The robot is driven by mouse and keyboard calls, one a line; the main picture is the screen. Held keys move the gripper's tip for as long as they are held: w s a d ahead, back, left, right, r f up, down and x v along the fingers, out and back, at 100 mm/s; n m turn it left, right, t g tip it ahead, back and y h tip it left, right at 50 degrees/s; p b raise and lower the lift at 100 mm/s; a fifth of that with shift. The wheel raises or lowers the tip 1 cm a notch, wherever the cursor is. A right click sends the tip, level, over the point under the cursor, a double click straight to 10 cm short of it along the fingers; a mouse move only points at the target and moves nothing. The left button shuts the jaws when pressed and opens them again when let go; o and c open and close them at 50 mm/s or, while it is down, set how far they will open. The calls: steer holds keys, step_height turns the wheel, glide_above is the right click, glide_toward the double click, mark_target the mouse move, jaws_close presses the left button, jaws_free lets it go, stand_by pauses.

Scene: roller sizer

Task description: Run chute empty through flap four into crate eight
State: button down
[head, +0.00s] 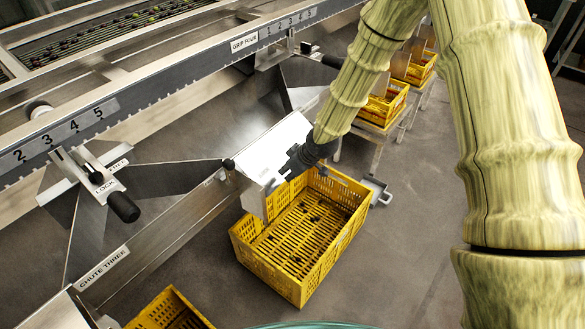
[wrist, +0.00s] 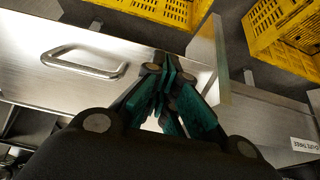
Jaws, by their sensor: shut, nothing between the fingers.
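A bright metal flap (head: 277,143) stands at the mouth of a steel chute in the middle of the head view; I cannot read a number on it. In the wrist view, a steel panel (wrist: 40,75) carries a bar handle (wrist: 85,62). My gripper (head: 276,182) is at the flap's lower right side, over the near crate's back edge. Its teal fingers (wrist: 166,72) are shut and empty, close to the panel and right of the handle; contact is unclear. A yellow crate (head: 338,262) below holds several small dark fruits. No crate number is legible.
A lever with a black knob (head: 124,207) sits by a lock plate at left. A CHUTE THREE label (head: 103,268) marks the nearer chute. Another yellow crate (head: 168,312) is at the bottom, and more stand on benches behind my arm. Grey floor is clear right of the near crate.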

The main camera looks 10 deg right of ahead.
mark_target(280, 179)
steer(key=shift+x, duration=1.65)
steer(key=shift+a, duration=0.1)
